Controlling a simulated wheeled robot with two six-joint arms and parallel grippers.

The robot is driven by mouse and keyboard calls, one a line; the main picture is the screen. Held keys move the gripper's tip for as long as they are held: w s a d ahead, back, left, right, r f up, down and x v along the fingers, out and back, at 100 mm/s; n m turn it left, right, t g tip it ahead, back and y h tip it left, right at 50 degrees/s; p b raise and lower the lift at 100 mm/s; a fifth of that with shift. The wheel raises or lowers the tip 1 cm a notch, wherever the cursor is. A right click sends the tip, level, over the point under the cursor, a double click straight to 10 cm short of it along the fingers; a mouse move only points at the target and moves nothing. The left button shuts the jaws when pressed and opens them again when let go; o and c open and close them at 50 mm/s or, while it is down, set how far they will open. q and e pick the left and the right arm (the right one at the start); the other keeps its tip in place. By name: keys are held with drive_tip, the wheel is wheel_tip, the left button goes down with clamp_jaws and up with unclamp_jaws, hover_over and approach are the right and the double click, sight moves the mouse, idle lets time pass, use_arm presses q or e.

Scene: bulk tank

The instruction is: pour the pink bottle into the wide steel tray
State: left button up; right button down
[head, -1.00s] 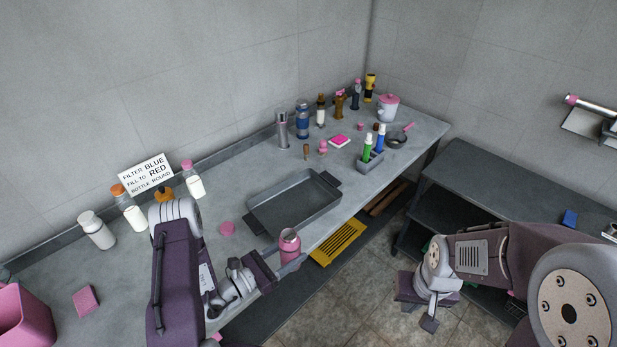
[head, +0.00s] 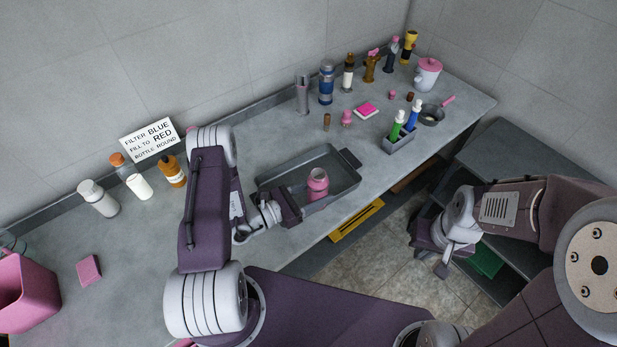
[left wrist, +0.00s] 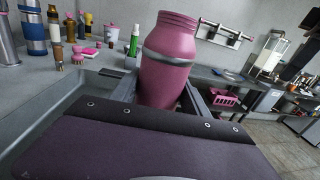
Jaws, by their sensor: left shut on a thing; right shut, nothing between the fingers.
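The pink bottle (head: 317,183) is held by my left gripper (head: 304,205), which is shut on it. The bottle looks nearly upright, with its mouth up, over the right part of the wide steel tray (head: 352,160). In the left wrist view the bottle (left wrist: 168,62) stands between the fingers, slightly tilted, with a grey band around it and an open-looking neck. The tray's edge shows at the left of that view (left wrist: 35,112). My right gripper (head: 441,262) is shut and empty, low at the right, away from the counter.
A green and blue bottle caddy (head: 397,145) stands right of the tray. A sign (head: 150,140) leans on the wall. A yellow grate (head: 356,220) lies below the counter front.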

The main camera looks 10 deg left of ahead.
use_arm(q)
drive_tip(key=shift+w+r+n+p, duration=0.2)
drive_tip(key=shift+n+p, duration=0.15)
drive_tip(key=shift+n, duration=0.05)
drive_tip(key=shift+s+a+r+n+p, duration=0.1)
drive_tip(key=shift+s+r+n+p, duration=0.1)
drive_tip(key=shift+n+p, duration=0.35)
drive_tip(key=shift+w+a+n+g+y+p, duration=0.1)
drive_tip(key=shift+w+n+g+y+p, duration=0.25)
drive_tip(key=shift+n, duration=0.4)
drive_tip(key=shift+a+r+n+p, duration=0.1)
drive_tip(key=shift+n+p, duration=0.2)
drive_tip(key=shift+n, duration=0.3)
drive_tip(key=shift+w+a+f+n+g+p, duration=0.2)
drive_tip(key=shift+w+n+g+p, duration=0.25)
drive_tip(key=shift+n, duration=0.35)
drive_tip(key=shift+s+d+f+n+b, duration=0.1)
drive_tip(key=shift+s+f+n+b, duration=0.05)
drive_tip(key=shift+f+n+b, duration=0.45)
drive_tip(key=shift+f+g, duration=0.3)
drive_tip(key=shift+f+n, duration=0.1)
drive_tip(key=shift+n, duration=0.4)
drive_tip(key=shift+s+d, duration=0.1)
drive_tip(key=shift+s, duration=0.1)
drive_tip(key=shift+f+n, duration=0.1)
drive_tip(key=shift+n, duration=0.2)
